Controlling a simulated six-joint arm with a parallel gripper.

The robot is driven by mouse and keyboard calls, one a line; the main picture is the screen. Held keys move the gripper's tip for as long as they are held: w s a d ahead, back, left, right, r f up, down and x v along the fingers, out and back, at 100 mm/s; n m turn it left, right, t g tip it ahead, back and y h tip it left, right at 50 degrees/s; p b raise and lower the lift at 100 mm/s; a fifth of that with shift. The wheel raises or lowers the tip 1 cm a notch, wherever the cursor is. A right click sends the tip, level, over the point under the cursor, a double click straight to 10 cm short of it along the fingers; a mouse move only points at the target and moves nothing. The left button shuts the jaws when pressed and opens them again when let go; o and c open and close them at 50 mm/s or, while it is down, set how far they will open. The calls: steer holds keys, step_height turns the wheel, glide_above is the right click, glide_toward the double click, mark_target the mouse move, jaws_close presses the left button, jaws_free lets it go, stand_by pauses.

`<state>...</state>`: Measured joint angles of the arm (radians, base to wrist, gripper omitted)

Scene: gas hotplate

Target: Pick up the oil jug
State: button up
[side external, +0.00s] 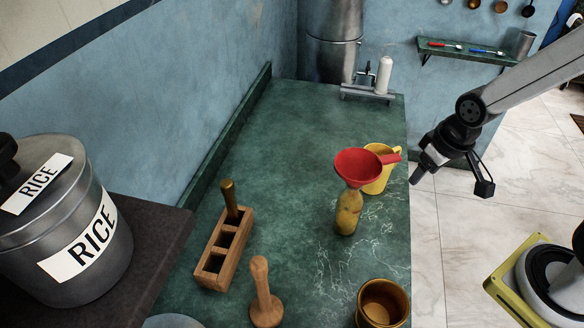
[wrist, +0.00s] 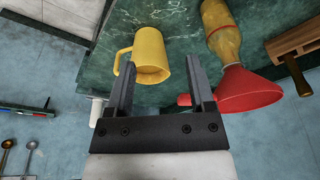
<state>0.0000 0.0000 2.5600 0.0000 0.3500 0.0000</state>
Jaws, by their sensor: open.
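A yellow jug (side external: 377,179) with a handle stands near the counter's right edge in the side external view, partly behind a red funnel (side external: 358,166). The funnel sits in the mouth of a bottle (side external: 348,213) with yellowish contents. My gripper (side external: 450,184) is open and empty, to the right of the jug and out past the counter's edge. In the wrist view the yellow jug (wrist: 150,52) shows beyond and between my open fingers (wrist: 160,62), apart from them. Its handle is on the left there. The red funnel (wrist: 245,91) is close to the right finger in that picture.
On the green counter (side external: 290,130) stand a wooden block (side external: 224,247), a wooden pestle (side external: 263,295), a brown pot (side external: 382,303) and a white bottle (side external: 384,76) on a rack. A RICE canister (side external: 75,225) is at left. The counter's middle is clear.

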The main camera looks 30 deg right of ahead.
steer(key=shift+c, duration=0.7)
steer(key=shift+r, duration=0.15)
steer(key=shift+w+v, duration=0.55)
steer(key=shift+v, duration=1.85)
steer(key=w+d+m+t+y, duration=0.1)
steer(key=w+d+m, duration=0.5)
steer(key=m, duration=1.1)
steer(key=w+d+m+t, duration=0.1)
steer(key=w+d+m, duration=0.55)
steer(key=m, duration=1.05)
step_height(320, 180, down, 12)
steer(key=shift+s+d+f, duration=0.15)
steer(key=shift+f, duration=0.1)
steer(key=shift+x, duration=1.3)
